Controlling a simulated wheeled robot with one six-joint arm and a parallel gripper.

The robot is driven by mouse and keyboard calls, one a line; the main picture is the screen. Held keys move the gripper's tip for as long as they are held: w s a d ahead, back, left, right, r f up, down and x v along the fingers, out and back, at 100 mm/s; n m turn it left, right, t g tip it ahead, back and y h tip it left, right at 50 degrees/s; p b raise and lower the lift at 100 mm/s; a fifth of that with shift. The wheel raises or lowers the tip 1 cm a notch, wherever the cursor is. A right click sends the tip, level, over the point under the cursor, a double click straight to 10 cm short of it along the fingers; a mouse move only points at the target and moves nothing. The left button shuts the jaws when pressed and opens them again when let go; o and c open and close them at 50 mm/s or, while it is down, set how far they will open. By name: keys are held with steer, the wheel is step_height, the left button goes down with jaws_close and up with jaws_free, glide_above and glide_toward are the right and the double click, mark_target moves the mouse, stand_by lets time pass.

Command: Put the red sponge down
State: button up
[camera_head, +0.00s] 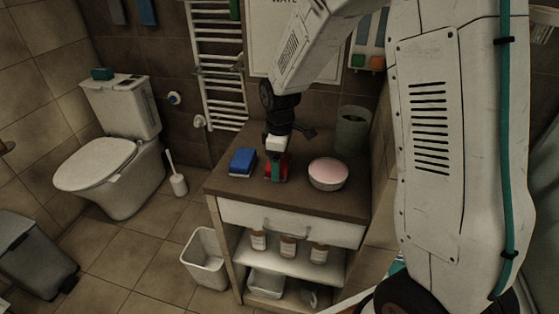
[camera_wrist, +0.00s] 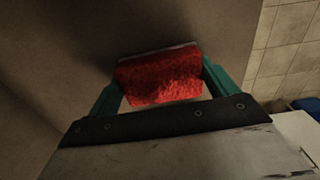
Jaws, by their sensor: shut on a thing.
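The red sponge (camera_wrist: 160,78) is between the two green fingers of my gripper (camera_wrist: 163,88) in the wrist view, with a finger at each side. In the head view my gripper (camera_head: 276,170) points down at the brown cabinet top, and the red sponge (camera_head: 270,169) shows as a small red patch between its fingers. The sponge is at or just above the cabinet top; I cannot tell whether it touches. Much of it is hidden by the gripper in the head view.
A blue sponge (camera_head: 243,161) lies just left of my gripper on the cabinet top (camera_head: 300,200). A bowl with pink contents (camera_head: 328,175) stands to the right, and a grey-green bin-like cup (camera_head: 352,131) behind it. Bare top lies in front.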

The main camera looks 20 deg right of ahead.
mark_target(281, 160)
steer(key=o, duration=0.7)
steer(key=shift+f, duration=0.1)
steer(key=r, duration=0.6)
steer(key=shift+w+d+r, duration=0.1)
steer(key=shift+d+r, duration=0.1)
steer(key=shift+r, duration=0.75)
steer(key=s+d+r+m, duration=0.2)
steer(key=s+r+m, duration=0.3)
steer(key=s+r, duration=0.65)
steer(key=shift+s+d+r+m+t, duration=0.15)
steer(key=shift+s+m, duration=0.9)
steer(key=shift+s, duration=2.1)
steer(key=shift+s+d+r+m+t, duration=0.2)
steer(key=shift+s+m, duration=0.8)
steer(key=shift+s, duration=2.15)
steer(key=shift+s+a+r+m+t, duration=0.2)
steer(key=shift+s+m, duration=0.85)
steer(key=shift+s, duration=2.1)
steer(key=shift+d+f, duration=0.1)
steer(key=shift+d, duration=0.05)
